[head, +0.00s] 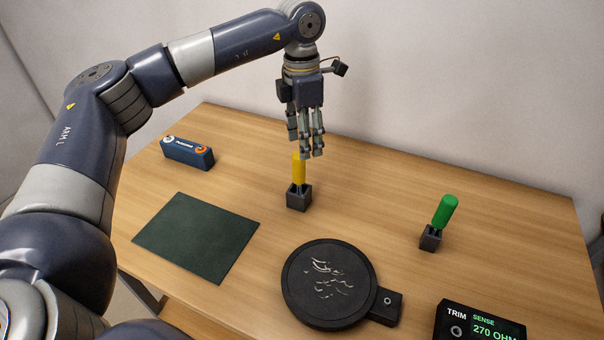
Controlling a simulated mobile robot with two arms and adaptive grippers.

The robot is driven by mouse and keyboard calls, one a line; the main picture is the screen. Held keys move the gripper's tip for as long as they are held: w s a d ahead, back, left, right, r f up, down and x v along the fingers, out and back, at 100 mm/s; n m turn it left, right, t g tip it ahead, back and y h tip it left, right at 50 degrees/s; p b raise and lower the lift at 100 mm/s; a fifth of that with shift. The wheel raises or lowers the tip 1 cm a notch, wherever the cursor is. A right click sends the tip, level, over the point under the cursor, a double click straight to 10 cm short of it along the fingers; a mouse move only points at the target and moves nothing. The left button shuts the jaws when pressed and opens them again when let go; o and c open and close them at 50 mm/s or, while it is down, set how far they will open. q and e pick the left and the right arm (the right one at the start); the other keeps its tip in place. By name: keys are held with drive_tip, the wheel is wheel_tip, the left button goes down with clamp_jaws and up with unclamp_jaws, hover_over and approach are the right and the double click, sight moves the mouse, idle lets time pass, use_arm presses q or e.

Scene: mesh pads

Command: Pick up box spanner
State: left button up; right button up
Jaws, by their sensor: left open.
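A tool with a yellow handle (299,171) stands upright in a small dark block holder (299,199) near the middle of the table. A tool with a green handle (445,211) stands tilted slightly right in a similar holder (430,239) farther right. The lower ends of both tools are hidden, so I cannot tell which one is the box spanner. My left gripper (307,145) points down, open, with its fingertips around or just above the top of the yellow handle; I cannot tell whether they touch it. My right gripper is not in view.
A dark round pad with pale squiggly marks (300,297) lies at the front. A dark green mat (180,222) lies left. A blue box (187,153) sits at the back left. A TRIM meter (460,312) is at the front right. The table between the two holders is clear.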

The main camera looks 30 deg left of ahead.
sight(299, 169)
use_arm(q)
drive_tip(key=shift+s+a+f, duration=0.1)
drive_tip(key=shift+a+f, duration=0.25)
drive_tip(key=shift+a, duration=0.4)
wheel_tip(299, 169, down, 4)
drive_tip(key=shift+r+p, duration=0.15)
drive_tip(key=shift+p, duration=0.25)
wheel_tip(299, 169, down, 5)
drive_tip(key=shift+r+p, duration=0.15)
drive_tip(key=shift+p, duration=0.65)
drive_tip(key=shift+w+f, duration=0.2)
drive_tip(key=shift+f, duration=0.35)
clamp_jaws()
